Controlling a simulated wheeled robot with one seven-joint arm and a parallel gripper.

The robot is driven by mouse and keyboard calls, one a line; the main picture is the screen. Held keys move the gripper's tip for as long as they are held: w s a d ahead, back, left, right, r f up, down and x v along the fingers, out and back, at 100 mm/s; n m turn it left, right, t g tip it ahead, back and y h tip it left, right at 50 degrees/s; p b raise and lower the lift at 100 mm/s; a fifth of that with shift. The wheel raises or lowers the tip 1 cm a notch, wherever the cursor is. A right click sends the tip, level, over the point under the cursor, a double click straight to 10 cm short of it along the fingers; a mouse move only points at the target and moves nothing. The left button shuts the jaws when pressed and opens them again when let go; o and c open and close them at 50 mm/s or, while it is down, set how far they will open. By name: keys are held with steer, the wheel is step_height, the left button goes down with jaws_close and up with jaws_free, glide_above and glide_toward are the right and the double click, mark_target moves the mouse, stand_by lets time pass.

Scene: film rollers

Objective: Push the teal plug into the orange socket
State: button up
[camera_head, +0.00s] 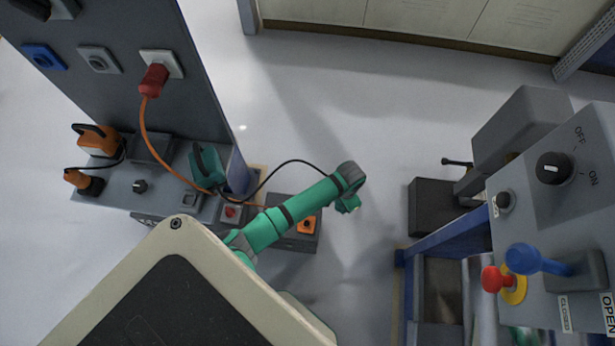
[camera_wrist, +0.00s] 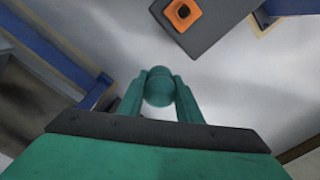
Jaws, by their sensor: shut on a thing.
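The teal plug (camera_wrist: 160,88) is between the two fingers of my gripper (camera_wrist: 160,100) in the wrist view. The gripper is shut on it, and the plug's rounded end shows beyond the fingertips. In the head view my gripper (camera_head: 347,204) is out at the end of the arm, to the right of the orange socket (camera_head: 307,225). The orange socket also shows at the top of the wrist view (camera_wrist: 183,13), set in a dark grey box, with a dark hole in its middle. Plug and socket are apart. Most of the plug is hidden by the gripper in the head view.
A black cable arcs from a teal device (camera_head: 206,165) toward my wrist. A red plug (camera_head: 153,80) with an orange cable sits in a wall panel at left. A control cabinet (camera_head: 560,220) with a blue lever stands at right. Open floor lies beyond the arm.

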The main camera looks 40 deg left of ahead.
steer(key=s+a+f+m, duration=0.3)
steer(key=s+a+f, duration=0.3)
steer(key=s+a, duration=0.3)
steer(key=shift+s+d+f, duration=0.1)
steer(key=shift+f, duration=1.2)
steer(key=shift+s+d+f, duration=0.1)
steer(key=shift+s+f, duration=0.05)
steer(key=shift+f, duration=1.2)
steer(key=shift+s+d+f, duration=0.1)
steer(key=shift+f, duration=1.2)
steer(key=shift+f, duration=0.7)
steer(key=o, duration=1.2)
steer(key=shift+o, duration=0.2)
step_height(320, 180, up, 11)
steer(key=shift+f, duration=0.15)
